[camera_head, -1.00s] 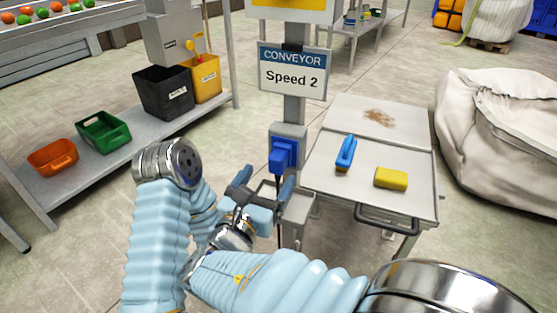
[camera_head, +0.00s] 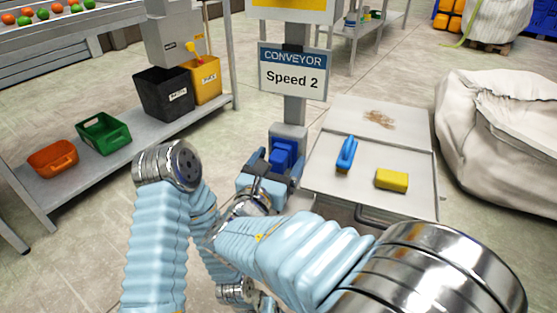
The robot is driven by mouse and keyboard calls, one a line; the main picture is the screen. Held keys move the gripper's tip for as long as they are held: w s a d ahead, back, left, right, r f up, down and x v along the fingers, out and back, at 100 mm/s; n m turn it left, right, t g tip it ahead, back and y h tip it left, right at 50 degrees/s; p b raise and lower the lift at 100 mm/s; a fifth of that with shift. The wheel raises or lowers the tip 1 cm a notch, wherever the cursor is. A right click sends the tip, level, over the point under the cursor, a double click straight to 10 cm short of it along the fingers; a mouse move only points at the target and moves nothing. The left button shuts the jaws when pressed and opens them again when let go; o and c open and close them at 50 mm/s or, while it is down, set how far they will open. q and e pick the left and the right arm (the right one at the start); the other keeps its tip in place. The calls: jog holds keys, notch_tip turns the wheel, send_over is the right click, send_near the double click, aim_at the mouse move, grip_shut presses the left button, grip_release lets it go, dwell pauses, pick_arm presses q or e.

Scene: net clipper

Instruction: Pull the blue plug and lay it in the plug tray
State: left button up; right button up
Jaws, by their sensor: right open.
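The blue plug (camera_head: 284,150) sits in the grey socket box (camera_head: 289,131) on the post, below the "Conveyor Speed 2" sign. My right gripper (camera_head: 275,166) is open at the plug, with one finger to its left and one to its right. I cannot tell whether the fingers touch it. The plug's lower part is hidden by the gripper. The small grey tray under the socket is almost wholly hidden behind my right gripper and arm. My left arm shows at the left, but its gripper cannot be made out.
A grey cart (camera_head: 325,176) at the right carries a blue brush (camera_head: 347,154) and a yellow sponge (camera_head: 392,180). A large white sack (camera_head: 500,130) stands beyond it. A low shelf (camera_head: 130,155) at the left holds bins. Bare floor lies between shelf and post.

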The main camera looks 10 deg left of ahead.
aim_at(275, 169)
dwell(0.8)
grip_shut()
jog(key=shift+s+a+p, duration=0.15)
jog(key=shift+s+a, duration=0.05)
jog(key=shift+s, duration=1.3)
jog(key=shift+s+a+p, duration=0.15)
jog(key=shift+s, duration=1.35)
